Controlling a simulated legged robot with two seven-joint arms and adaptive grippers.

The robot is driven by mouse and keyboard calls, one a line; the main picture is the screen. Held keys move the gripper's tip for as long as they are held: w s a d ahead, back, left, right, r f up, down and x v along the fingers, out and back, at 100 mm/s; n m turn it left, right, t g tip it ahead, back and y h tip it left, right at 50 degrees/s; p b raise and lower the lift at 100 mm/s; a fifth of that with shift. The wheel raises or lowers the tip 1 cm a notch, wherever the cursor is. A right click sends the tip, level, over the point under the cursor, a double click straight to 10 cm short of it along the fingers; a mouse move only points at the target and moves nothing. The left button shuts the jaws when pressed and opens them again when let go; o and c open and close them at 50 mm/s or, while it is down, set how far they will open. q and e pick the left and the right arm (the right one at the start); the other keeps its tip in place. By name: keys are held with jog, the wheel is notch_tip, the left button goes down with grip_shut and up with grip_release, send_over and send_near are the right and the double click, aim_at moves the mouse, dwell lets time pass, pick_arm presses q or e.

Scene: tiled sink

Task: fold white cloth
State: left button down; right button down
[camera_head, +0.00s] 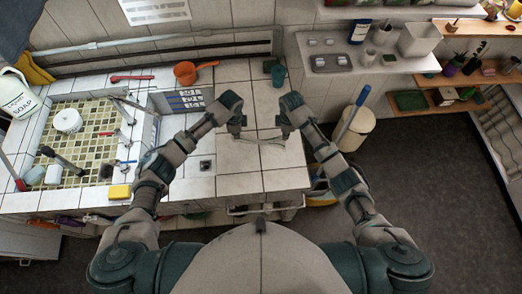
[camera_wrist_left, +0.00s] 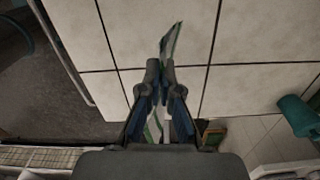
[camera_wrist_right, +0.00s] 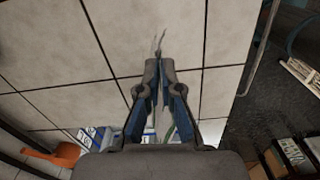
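The white cloth (camera_head: 263,140) shows as a thin, pale strip between my two grippers over the tiled counter in the head view. My left gripper (camera_head: 237,131) is at its left end and my right gripper (camera_head: 286,133) at its right end. In the left wrist view the fingers (camera_wrist_left: 160,66) are closed together, with the cloth (camera_wrist_left: 171,40) and its green edge sticking out past the tips. In the right wrist view the fingers (camera_wrist_right: 159,66) are also closed, with a thin edge of cloth (camera_wrist_right: 159,42) beyond them. Most of the cloth is hidden or edge-on.
The counter (camera_head: 240,184) is bare around the cloth. An orange pot (camera_head: 186,73) and a teal cup (camera_head: 278,76) stand at the back. The sink (camera_head: 85,120) is to the left. A beige bin (camera_head: 355,128) stands right of the counter.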

pick_arm(q)
jog(key=shift+r, duration=0.7)
pick_arm(e)
jog(key=shift+r, duration=0.7)
pick_arm(q)
jog(key=shift+w, duration=0.15)
pick_arm(e)
jog(key=shift+w, duration=0.15)
